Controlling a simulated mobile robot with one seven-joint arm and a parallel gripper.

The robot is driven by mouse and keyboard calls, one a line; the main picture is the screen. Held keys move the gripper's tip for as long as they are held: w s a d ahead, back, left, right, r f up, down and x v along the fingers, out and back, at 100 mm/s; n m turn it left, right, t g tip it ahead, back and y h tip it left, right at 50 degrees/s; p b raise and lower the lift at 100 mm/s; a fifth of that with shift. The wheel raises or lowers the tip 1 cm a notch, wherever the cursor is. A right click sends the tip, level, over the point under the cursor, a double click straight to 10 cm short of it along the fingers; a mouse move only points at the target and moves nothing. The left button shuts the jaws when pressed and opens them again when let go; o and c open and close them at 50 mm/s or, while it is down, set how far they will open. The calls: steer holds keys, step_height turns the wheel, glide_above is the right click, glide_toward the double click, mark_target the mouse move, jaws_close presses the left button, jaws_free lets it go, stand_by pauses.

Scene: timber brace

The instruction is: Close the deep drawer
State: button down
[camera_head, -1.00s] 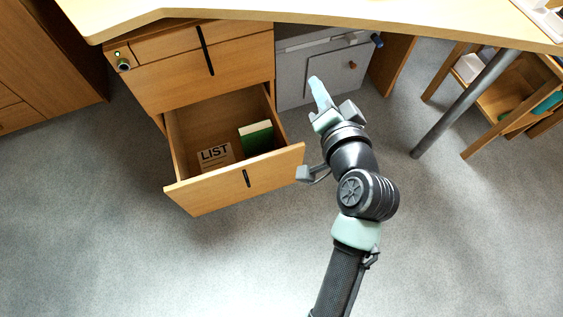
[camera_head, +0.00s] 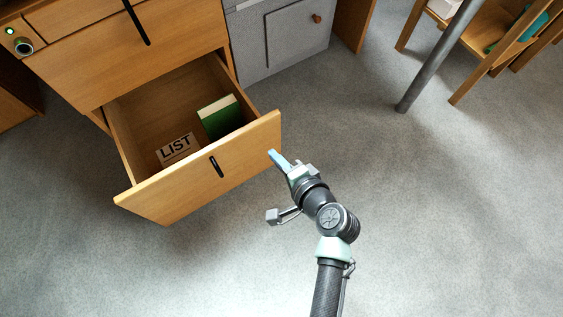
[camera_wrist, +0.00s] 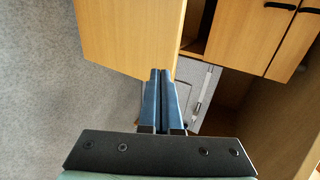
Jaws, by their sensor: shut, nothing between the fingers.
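The deep drawer (camera_head: 240,150) stands pulled out at the bottom of the wooden cabinet (camera_head: 150,55) in the head view. Its front panel has a dark slot handle (camera_head: 213,166). A green book (camera_head: 221,122) and a card marked LIST (camera_head: 176,149) lie inside. My gripper (camera_head: 273,156) is shut and empty, just in front of the drawer front near its right end. In the wrist view, my shut fingers (camera_wrist: 160,90) point toward the edge of a wooden panel (camera_wrist: 130,35), which looks like the drawer front. I cannot tell whether they touch it.
A grey cabinet (camera_head: 285,40) with a small knob stands right of the drawer unit. A grey post (camera_head: 435,60) and a wooden shelf stand (camera_head: 500,35) are at the upper right. The grey floor (camera_head: 450,220) in front is clear.

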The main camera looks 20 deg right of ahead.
mark_target(253, 130)
steer(key=b+x, duration=0.1)
steer(key=x, duration=0.1)
steer(key=b+x, duration=0.1)
steer(key=x, duration=0.2)
steer(key=r+b+x, duration=0.1)
steer(key=x, duration=0.1)
steer(key=shift+w+a+f, duration=0.15)
steer(key=shift+w, duration=0.45)
steer(key=shift+w+a+b, duration=0.2)
steer(key=shift+w+b, duration=0.2)
steer(key=shift+w, duration=0.1)
steer(key=shift+w, duration=0.15)
